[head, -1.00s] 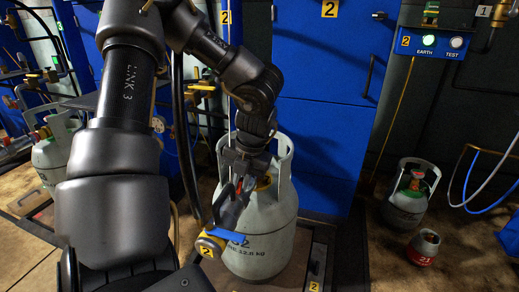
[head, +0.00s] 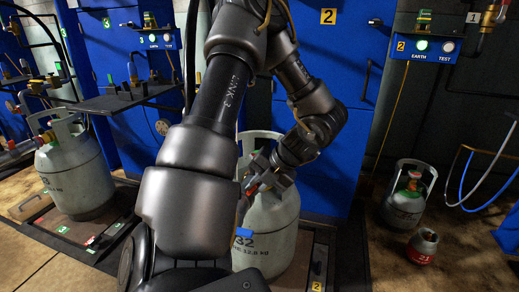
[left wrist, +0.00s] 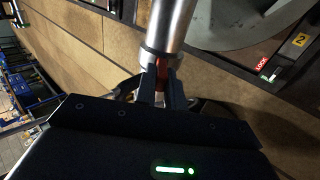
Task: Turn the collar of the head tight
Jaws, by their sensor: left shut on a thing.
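My left gripper (head: 256,184) is in front of the upper left of the grey gas cylinder (head: 278,222) on scale 2. In the left wrist view its two fingers (left wrist: 162,92) are shut on a red part at the end of a silver tube, which I take to be the head (left wrist: 170,30). I cannot tell whether the fingers hold the collar itself. A blue piece (head: 243,232) shows below the gripper. The cylinder's valve is mostly hidden behind my arm, so I cannot tell whether the head is seated on it. My right gripper is out of view.
Another grey cylinder (head: 75,175) stands on a scale at the left. A small grey cylinder (head: 405,203) and a small red-banded one (head: 423,246) stand on the floor at the right. Blue cabinets (head: 318,120) stand behind. The EARTH lamp (head: 422,46) glows green.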

